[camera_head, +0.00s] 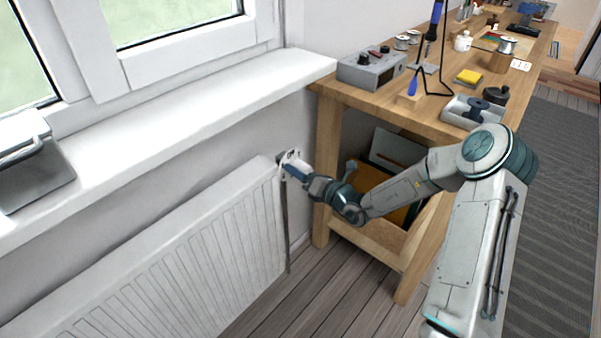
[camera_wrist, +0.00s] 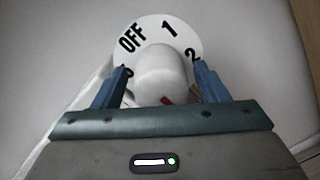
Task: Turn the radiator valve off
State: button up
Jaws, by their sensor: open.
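The radiator valve (camera_wrist: 160,72) is a rounded white knob in front of a white dial plate (camera_wrist: 184,38) marked OFF, 1, 2 and a partly hidden figure. In the head view the dial (camera_head: 291,158) sits at the radiator's top right end. My gripper (camera_wrist: 158,88) is open, with one blue finger on each side of the knob. Neither finger clearly presses on it; contact cannot be told. In the head view my gripper (camera_head: 291,170) reaches the dial from the right and hides most of the knob.
The white radiator (camera_head: 190,265) runs along the wall below a white windowsill (camera_head: 165,125). A grey metal box (camera_head: 35,165) stands on the sill. A wooden workbench (camera_head: 385,100) with tools stands to the right, its leg (camera_head: 325,180) close to my arm.

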jog(key=c, duration=1)
jog(key=shift+n, duration=0.3)
